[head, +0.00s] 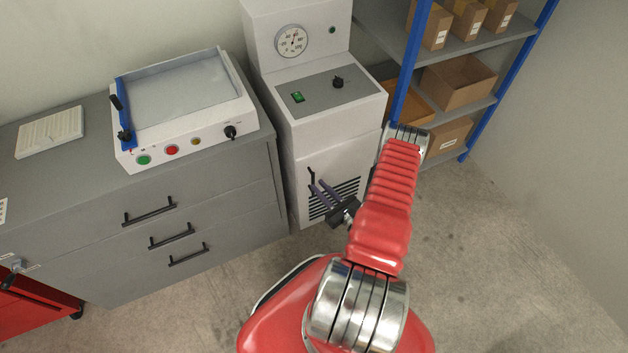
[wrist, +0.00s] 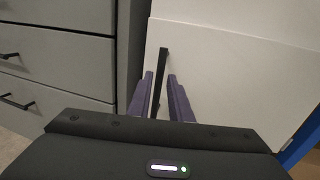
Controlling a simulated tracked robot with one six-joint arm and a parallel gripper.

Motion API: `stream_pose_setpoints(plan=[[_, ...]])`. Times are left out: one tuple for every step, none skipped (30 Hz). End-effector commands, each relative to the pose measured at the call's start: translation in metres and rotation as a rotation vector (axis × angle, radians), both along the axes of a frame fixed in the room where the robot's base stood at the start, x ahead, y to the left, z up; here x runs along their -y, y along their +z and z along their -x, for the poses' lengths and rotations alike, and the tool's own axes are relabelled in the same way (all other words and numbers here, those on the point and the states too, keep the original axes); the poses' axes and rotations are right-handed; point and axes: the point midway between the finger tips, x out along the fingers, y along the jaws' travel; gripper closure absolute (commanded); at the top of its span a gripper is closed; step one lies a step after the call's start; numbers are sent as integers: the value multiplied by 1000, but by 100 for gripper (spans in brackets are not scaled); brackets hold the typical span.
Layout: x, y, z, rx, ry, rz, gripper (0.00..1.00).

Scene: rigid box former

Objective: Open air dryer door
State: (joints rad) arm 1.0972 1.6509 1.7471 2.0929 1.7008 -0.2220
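The air dryer (head: 318,119) is a tall white cabinet with a gauge on top. Its door (head: 345,160) is the white lower front panel, which looks closed and has dark vent slots. A black vertical handle (head: 311,178) sits at the door's left edge. My gripper (head: 317,185) is in front of the door at the handle, its purple fingers pointing at it. In the wrist view, the open fingers (wrist: 161,80) stand on either side of the handle (wrist: 163,62), with gaps showing. The handle's lower end is hidden behind my gripper body.
A grey drawer cabinet (head: 226,195) with black handles stands close left of the dryer, with a vacuum sealer-like machine (head: 185,100) on top. A blue-post shelf (head: 490,57) with cardboard boxes stands to the right. Floor at right (head: 510,260) is clear.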

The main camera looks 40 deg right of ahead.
Motion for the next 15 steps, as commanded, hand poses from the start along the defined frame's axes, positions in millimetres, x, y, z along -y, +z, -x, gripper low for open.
stream_pose_setpoints(plan=[[-1, 0, -7, 1, 5, 1, 82], [0, 0, -11, 1, 4, 1, 82], [0, 0, -16, 1, 3, 2, 82], [0, 0, -19, 1, 5, 2, 82], [0, 0, -23, 1, 4, 2, 82], [1, 0, -27, 0, 3, 1, 82], [1, 0, -31, 0, 4, 1, 82], [1, 0, -34, 0, 4, 1, 82], [2, 0, -37, 0, 2, 2, 82], [2, 0, -39, 0, 2, 2, 82], [2, 0, -41, 0, 3, 1, 82], [2, 0, -43, 0, 3, 1, 82], [2, 0, -45, 0, 2, 0, 82], [2, 0, -45, 0, 1, 0, 82], [3, 0, -46, 0, 1, -1, 82]])
